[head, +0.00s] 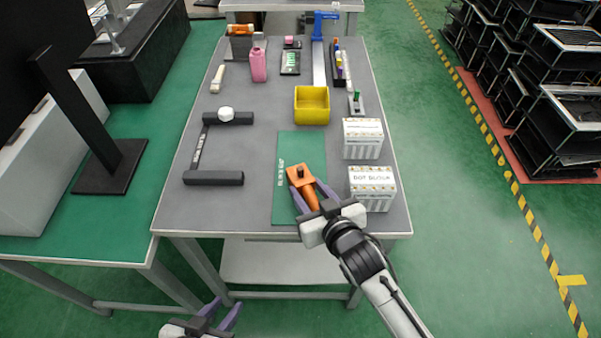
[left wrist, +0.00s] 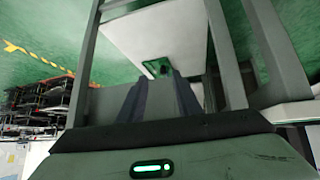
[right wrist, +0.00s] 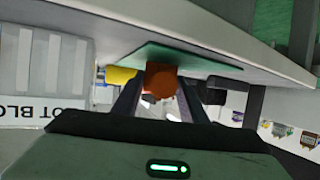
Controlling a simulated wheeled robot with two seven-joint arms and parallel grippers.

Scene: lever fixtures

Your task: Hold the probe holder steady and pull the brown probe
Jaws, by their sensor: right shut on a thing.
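The orange probe holder (head: 297,183) stands on the green mat near the table's front. A dark knob (head: 301,172) shows on its top, and a brownish-orange rod-like part (head: 311,199) slopes toward me; I cannot tell for sure which part is the brown probe. My right gripper (head: 306,187) is shut on the holder, one finger on each side. In the right wrist view the orange holder (right wrist: 160,80) sits between the fingers. My left gripper (head: 229,304) is open and empty, low in front of the table and away from the holder.
The green mat (head: 286,212) lies on the grey table (head: 255,150). Two white boxes (head: 362,138) (head: 371,187) stand right of it. A yellow bin (head: 312,105) is behind, and a black fixture with a white knob (head: 226,115) is left.

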